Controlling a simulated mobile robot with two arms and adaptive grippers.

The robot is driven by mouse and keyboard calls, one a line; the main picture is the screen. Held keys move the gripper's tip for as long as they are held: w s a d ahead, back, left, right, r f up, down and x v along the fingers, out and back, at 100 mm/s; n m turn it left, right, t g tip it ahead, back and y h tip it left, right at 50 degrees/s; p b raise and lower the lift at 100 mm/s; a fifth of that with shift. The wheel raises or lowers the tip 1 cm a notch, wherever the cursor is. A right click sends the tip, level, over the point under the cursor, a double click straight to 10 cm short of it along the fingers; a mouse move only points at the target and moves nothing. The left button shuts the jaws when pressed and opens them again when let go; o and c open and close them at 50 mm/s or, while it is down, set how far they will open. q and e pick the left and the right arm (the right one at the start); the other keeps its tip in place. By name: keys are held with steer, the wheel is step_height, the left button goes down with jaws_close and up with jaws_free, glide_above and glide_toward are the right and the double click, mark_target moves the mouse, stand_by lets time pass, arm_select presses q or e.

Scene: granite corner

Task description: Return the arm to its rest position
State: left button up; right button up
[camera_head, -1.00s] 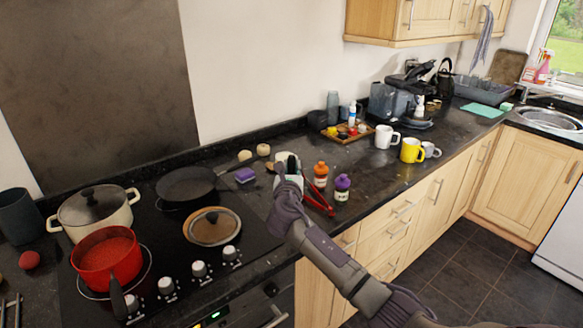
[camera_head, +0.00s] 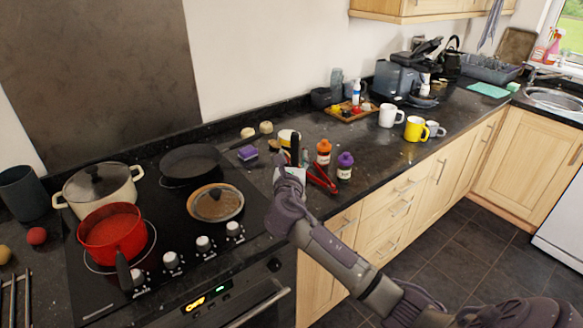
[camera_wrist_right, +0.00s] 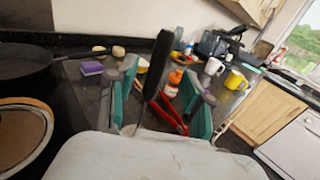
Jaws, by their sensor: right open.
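My right arm comes in from the lower right in the head view. Its gripper (camera_head: 290,170) is over the counter's front part, just right of the hob. In the wrist view the right gripper (camera_wrist_right: 163,100) has its two teal-padded fingers spread apart. A dark upright bar (camera_wrist_right: 156,65) shows between them; I cannot tell what it is, and the fingers look apart from it. My left arm and gripper are not in view.
A lidded pot (camera_head: 97,188), red pan (camera_head: 112,232) and black frying pan (camera_head: 190,162) are on the hob. Floor (camera_head: 452,250) is clear.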

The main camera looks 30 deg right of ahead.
steer(key=s+a+f+m+g+y, duration=0.3)
steer(key=s+a+f+m, duration=0.2)
steer(key=s+f+m, duration=0.4)
steer(key=s+a+f+m+g+y, duration=0.3)
steer(key=s+a+f+m, duration=0.15)
steer(key=s+f, duration=0.5)
steer(key=s+a+f+m+g+y, duration=0.1)
steer(key=s+a+m+g+y, duration=0.2)
steer(key=s, duration=0.4)
steer(key=s+a+f+m, duration=0.1)
steer(key=s+a+m, duration=0.2)
steer(key=s+m, duration=0.3)
steer(key=s+a+f+m+g+y, duration=0.1)
steer(key=s+a+m+g+y, duration=0.2)
steer(key=s, duration=0.4)
steer(key=s+d+f+x, duration=0.1)
steer(key=s+x, duration=0.1)
steer(key=x, duration=1.1)
steer(key=s+d+x, duration=0.1)
steer(key=s+x, duration=0.2)
steer(key=x, duration=0.9)
steer(key=s+d+f+g+h, duration=0.1)
steer(key=s+d+f, duration=0.2)
steer(key=s+f, duration=1.4)
steer(key=shift+d, duration=0.25)
